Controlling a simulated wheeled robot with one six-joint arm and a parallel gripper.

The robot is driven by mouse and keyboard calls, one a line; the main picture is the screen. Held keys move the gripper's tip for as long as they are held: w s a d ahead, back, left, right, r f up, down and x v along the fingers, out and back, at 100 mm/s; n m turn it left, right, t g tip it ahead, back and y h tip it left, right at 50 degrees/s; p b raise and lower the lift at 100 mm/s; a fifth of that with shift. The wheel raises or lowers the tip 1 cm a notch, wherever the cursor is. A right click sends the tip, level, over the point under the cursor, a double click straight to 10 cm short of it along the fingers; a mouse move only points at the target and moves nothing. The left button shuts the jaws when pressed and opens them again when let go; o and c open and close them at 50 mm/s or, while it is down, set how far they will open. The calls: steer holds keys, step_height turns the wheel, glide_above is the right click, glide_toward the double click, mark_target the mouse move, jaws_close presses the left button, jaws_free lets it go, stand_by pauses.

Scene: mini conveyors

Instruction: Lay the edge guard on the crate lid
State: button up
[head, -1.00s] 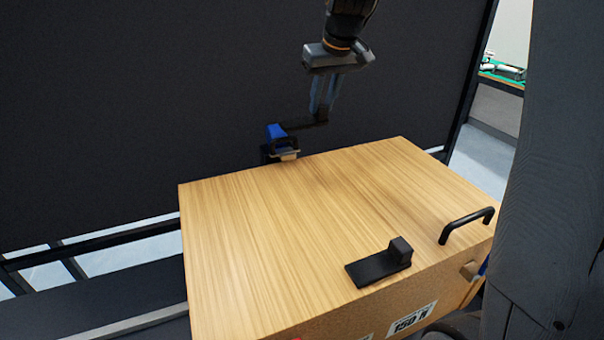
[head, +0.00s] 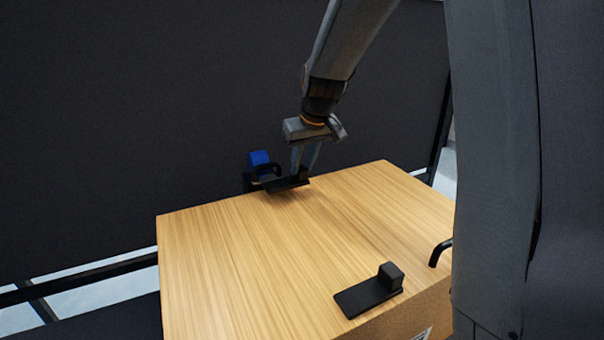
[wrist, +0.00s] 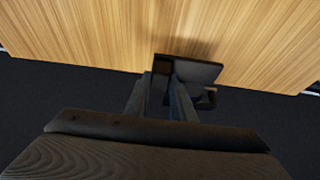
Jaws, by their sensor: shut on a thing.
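My gripper (head: 303,172) is shut on a black edge guard (head: 284,185), a flat plate with a raised block at one end. The guard is at the far edge of the wooden crate lid (head: 300,235), low over it. I cannot tell whether it touches. In the wrist view my gripper (wrist: 160,92) holds the guard (wrist: 200,71) by its block end, and the plate extends to the right. A dark shadow falls on the lid (wrist: 90,30) beside it. A similar black piece (head: 362,298) lies on the lid near its front edge.
A blue and black fitting (head: 259,161) stands at the crate's far side, close to the guard. A black handle (head: 440,252) is at the right edge of the lid. A dark panel (head: 130,110) rises behind the crate. The middle of the lid is clear.

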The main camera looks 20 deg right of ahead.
mark_target(303, 169)
steer(key=shift+f+p, duration=0.3)
steer(key=shift+f, duration=1.25)
steer(key=shift+f, duration=0.15)
steer(key=o, duration=1)
steer(key=shift+s+r, duration=0.1)
steer(key=shift+r, duration=0.4)
steer(key=b+v, duration=0.2)
steer(key=v, duration=0.9)
steer(key=shift+d+r, duration=0.1)
steer(key=shift+r, duration=0.1)
steer(key=shift+s+f, duration=0.1)
